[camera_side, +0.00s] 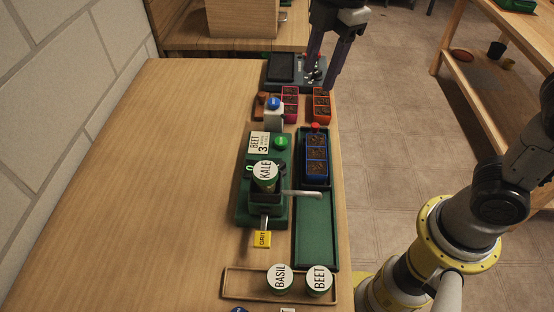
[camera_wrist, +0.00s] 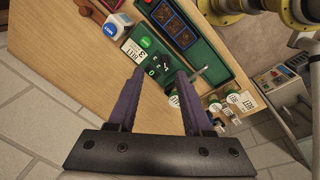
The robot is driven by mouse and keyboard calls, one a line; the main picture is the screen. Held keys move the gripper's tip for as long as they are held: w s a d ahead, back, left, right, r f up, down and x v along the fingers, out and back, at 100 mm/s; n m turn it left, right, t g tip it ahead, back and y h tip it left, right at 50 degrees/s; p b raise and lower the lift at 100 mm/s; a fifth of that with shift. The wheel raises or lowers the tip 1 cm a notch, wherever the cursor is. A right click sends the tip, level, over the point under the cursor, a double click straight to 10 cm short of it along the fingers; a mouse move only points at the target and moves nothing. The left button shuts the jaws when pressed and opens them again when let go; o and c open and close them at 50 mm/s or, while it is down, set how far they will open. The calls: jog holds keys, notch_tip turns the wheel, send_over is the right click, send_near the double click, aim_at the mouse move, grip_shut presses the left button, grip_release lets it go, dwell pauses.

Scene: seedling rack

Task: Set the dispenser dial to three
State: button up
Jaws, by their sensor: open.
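The dispenser (camera_side: 246,212) is a green machine in the middle of the bench, with a KALE canister (camera_side: 265,174) on top and a metal lever on its right. A card (camera_side: 259,143) reading BEET 3 and a green button (camera_side: 281,142) are at its far end. I cannot make out the dial's setting in either view.
A dark device with a screen (camera_side: 282,67) lies near my gripper. A blue-button box (camera_side: 273,116) and seedling trays (camera_side: 321,106) stand beyond the dispenser. A green tray (camera_side: 316,230) runs along its right. BASIL (camera_side: 280,279) and BEET (camera_side: 318,280) canisters stand in front. The bench's left is clear.

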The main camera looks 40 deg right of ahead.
jog(key=w+a+f+n+g, duration=0.2)
jog(key=a+f, duration=0.5)
jog(key=a, duration=0.1)
jog(key=shift+h, duration=0.3)
notch_tip(320, 180, down, 14)
jog(key=shift+w+d+r, duration=0.1)
jog(key=shift+w+r, duration=0.05)
jog(key=shift+r, duration=0.1)
grip_shut()
